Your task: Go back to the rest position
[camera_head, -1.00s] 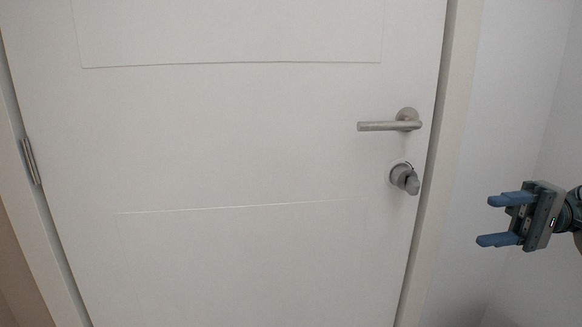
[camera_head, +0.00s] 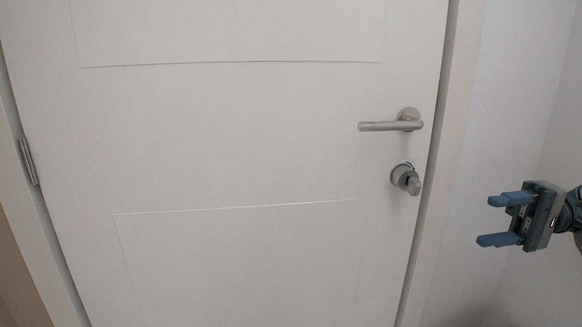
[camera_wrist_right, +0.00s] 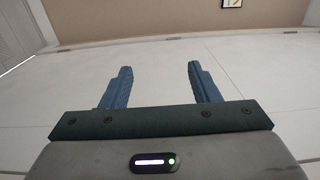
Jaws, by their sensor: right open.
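My right gripper (camera_head: 490,220) is in the head view at the right, in front of the white wall beside the door frame. Its two blue fingers point left and stand apart, with nothing between them. In the right wrist view the open gripper (camera_wrist_right: 157,85) also shows empty, with a pale surface beyond the fingers. It is to the right of the door's lever handle and lock, and touches neither. My left gripper is not in view.
A white door (camera_head: 240,150) fills most of the head view and looks shut. It has a metal lever handle (camera_head: 388,126), a lock knob (camera_head: 405,179) below it and a hinge (camera_head: 29,161) at the left. A small framed picture (camera_wrist_right: 232,3) shows in the wrist view.

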